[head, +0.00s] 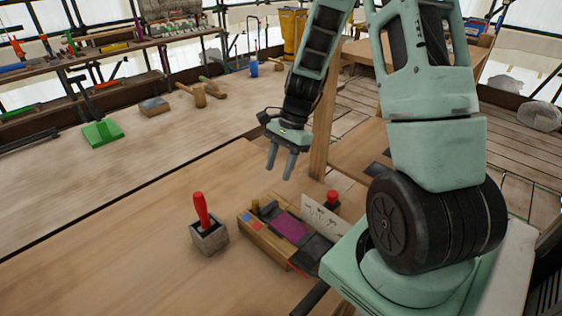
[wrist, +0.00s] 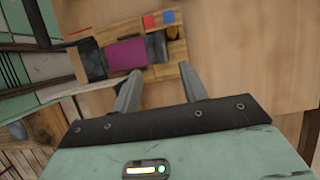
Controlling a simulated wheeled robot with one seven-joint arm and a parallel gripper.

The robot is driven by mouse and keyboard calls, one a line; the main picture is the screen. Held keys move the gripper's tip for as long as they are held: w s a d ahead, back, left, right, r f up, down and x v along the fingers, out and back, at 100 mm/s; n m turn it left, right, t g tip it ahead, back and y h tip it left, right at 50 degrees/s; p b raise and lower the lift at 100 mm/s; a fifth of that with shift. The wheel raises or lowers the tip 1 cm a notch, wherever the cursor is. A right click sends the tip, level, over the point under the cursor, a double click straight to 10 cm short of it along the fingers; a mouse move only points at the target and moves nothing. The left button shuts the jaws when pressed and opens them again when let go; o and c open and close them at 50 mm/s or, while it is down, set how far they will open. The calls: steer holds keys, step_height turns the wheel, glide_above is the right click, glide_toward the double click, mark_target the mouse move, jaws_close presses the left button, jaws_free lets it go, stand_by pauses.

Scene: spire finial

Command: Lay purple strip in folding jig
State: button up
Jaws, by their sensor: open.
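The purple strip (head: 288,227) lies flat on a wooden block (head: 262,241) on the bench, between dark grey parts; it also shows in the wrist view (wrist: 126,56). The block looks like the folding jig, with small red and blue squares at its left end. I cannot tell how the strip sits against the dark parts. My gripper (head: 279,172) is open and empty, fingers pointing down, above and behind the block in the head view. In the wrist view, my gripper's fingertips (wrist: 159,72) point toward the block's edge, near the strip.
A grey block with a red handle (head: 203,228) stands left of the jig. A white card (head: 322,220) and a red knob (head: 332,198) are at its right. A wooden post (head: 326,125) rises close to my gripper.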

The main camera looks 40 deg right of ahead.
steer(key=s+a+r+n+h, duration=0.1)
steer(key=a+r+n, duration=0.15)
steer(key=a, duration=0.25)
steer(key=s+a+r+n+g, duration=0.1)
steer(key=a+r+n, duration=0.1)
steer(key=a+n, duration=0.25)
steer(key=s+a+r+n+h, duration=0.1)
steer(key=s+a+r+n, duration=0.15)
steer(key=a, duration=0.25)
steer(key=s+a+r+n+t+h, duration=0.1)
steer(key=s+a+r+n, duration=0.3)
steer(key=s+a+n, duration=0.8)
steer(key=s+n+h, duration=0.1)
steer(key=n, duration=0.3)
steer(key=shift+s, duration=0.25)
